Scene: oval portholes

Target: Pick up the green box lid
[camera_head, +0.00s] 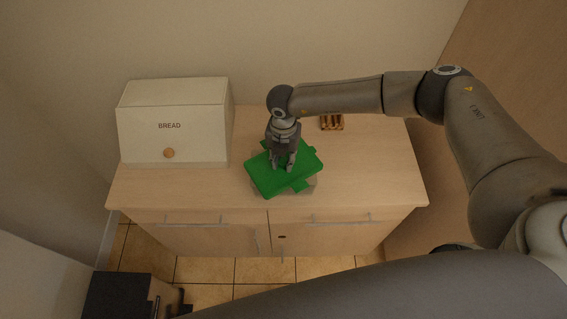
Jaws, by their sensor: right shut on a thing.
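The green box lid (263,181) is over the front middle of the wooden cabinet top, turned at an angle. My right gripper (283,166) reaches down from above and is shut on the lid near its middle. The fingers hide part of the lid. A pale, see-through edge of something (307,187) shows under the lid, mostly hidden by it. I cannot tell whether the lid touches it. My left gripper is not in view.
A cream bread box (172,125) marked BREAD stands at the left of the wooden cabinet top (375,165). A small brown object (332,122) lies at the back, near my right forearm. The right part of the top is clear.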

